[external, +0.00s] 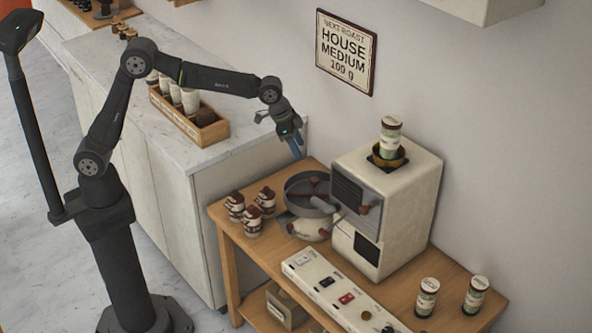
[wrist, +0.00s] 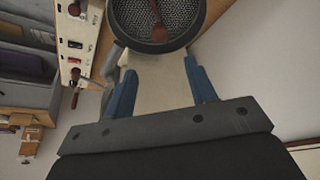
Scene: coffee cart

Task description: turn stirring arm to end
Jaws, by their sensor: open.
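The round cooling tray (external: 290,200) with dark walls stands on the wooden table, left of the cream roaster (external: 412,203). Its reddish-brown stirring arm (external: 313,181) shows inside it, small and partly hidden by the rim. In the wrist view the stirring arm (wrist: 159,31) lies over the tray's perforated floor, near the top edge of the picture; its upper part is cut off. My gripper (external: 295,147), with blue fingers, hangs above and behind the tray, apart from it. In the wrist view my gripper (wrist: 159,68) is open with nothing between its fingers.
Several brown-and-white canisters (external: 252,221) stand left of the tray. A switch panel (external: 335,292) lies in front of the roaster. Two canisters (external: 474,295) stand at the right. A counter with a wooden crate (external: 208,135) is at the left. The wall is close behind.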

